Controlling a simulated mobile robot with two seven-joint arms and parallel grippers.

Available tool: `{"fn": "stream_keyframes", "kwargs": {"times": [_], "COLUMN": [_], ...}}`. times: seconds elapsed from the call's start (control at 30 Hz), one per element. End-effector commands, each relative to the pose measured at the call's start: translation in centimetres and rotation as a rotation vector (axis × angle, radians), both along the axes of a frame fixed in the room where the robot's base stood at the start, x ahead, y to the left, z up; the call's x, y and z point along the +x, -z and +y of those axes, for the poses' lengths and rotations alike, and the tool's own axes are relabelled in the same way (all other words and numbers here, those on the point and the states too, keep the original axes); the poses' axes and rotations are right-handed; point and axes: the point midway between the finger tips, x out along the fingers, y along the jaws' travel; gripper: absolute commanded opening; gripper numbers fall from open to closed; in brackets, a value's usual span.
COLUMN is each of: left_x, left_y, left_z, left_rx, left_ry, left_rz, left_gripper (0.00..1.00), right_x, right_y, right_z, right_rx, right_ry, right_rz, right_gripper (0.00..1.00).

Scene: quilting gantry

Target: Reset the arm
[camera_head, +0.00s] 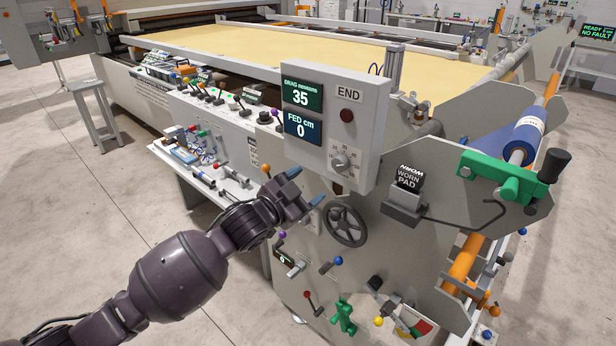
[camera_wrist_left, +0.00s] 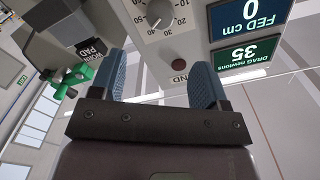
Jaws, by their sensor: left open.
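My left gripper (camera_head: 304,190) reaches in from the lower left in the head view. Its two blue-padded fingers are apart with nothing between them. The fingertips are just below the grey control box (camera_head: 372,133), left of the black handwheel (camera_head: 344,224). In the left wrist view the open gripper (camera_wrist_left: 164,78) points toward the underside of the box's panel, with the dial (camera_wrist_left: 158,14) and the red END button (camera_wrist_left: 180,67) close by. Whether a finger touches anything I cannot tell. My right gripper is not in view.
The displays on the box read DRAG 35 newtons (camera_head: 303,93) and FED 0 cm (camera_head: 302,127). A green clamp (camera_head: 500,178) holds a blue roll (camera_head: 525,135) at the right. Several levers and knobs stick out below the handwheel. A side shelf (camera_head: 235,192) holds small tools.

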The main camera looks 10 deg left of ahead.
Motion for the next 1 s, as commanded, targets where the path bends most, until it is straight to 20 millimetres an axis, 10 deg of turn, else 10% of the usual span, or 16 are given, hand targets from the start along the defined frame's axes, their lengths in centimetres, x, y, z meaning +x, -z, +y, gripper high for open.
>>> {"fn": "stream_keyframes", "kwargs": {"times": [0.17,0.37,1.0], "left_x": [0.0,-1.6,-15.9], "left_y": [-2.3,-0.4,17.0], "left_z": [0.5,2.9,16.1], "left_rx": [-0.016,-0.083,-0.249], "left_ry": [-0.024,-0.099,-0.508], "left_rz": [-0.039,0.006,0.375], "left_gripper": [0.69,0.69,0.69], "right_x": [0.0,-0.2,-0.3], "right_y": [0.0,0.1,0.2], "right_z": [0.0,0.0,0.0], "right_rx": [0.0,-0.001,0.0], "right_ry": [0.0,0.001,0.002], "right_rz": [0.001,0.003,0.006], "right_gripper": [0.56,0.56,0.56]}}
